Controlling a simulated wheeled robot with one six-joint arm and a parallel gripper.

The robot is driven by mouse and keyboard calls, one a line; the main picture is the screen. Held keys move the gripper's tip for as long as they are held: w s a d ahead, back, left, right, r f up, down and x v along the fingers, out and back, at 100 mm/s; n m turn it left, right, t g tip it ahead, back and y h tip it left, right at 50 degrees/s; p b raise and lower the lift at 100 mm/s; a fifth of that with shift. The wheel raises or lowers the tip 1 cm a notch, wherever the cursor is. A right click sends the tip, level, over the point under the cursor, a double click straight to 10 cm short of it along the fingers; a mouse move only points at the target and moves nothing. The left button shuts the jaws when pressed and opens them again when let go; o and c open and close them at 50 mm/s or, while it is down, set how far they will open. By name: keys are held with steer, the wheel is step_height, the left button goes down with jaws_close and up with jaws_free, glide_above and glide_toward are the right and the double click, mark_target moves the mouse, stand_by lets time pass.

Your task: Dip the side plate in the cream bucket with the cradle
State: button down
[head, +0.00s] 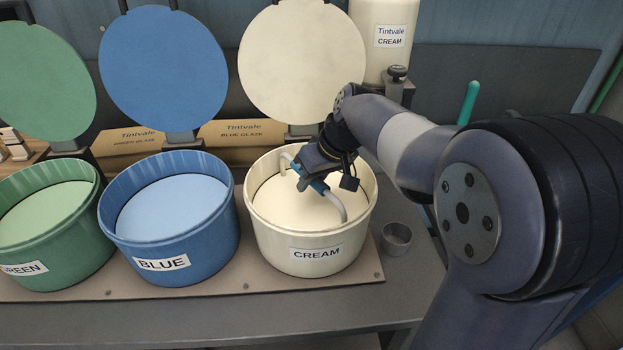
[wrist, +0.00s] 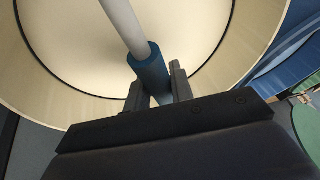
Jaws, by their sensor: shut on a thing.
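The cream bucket (head: 312,253) stands at the right end of the row, full of pale glaze, its lid (head: 300,65) raised behind it. My gripper (head: 318,183) is low over the bucket's mouth and is shut on the cradle's blue grip (wrist: 148,68). The cradle's pale curved bar (head: 338,205) runs from the grip down towards the glaze on the right; its other end shows at the upper left. In the wrist view my gripper (wrist: 157,80) has a finger on each side of the grip. The side plate is not visible in either view; the cradle's lower part is hidden.
The blue bucket (head: 165,258) and green bucket (head: 50,255) stand open to the left, with their lids up. A small metal cup (head: 397,240) is just right of the cream bucket. A cream glaze container (head: 385,55) stands behind, and a teal handle (head: 468,103) rises further right.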

steer(key=shift+r, duration=0.2)
step_height(320, 180, up, 17)
steer(key=p, duration=1.4)
steer(key=shift+r, duration=0.15)
stand_by(1.0)
stand_by(2.0)
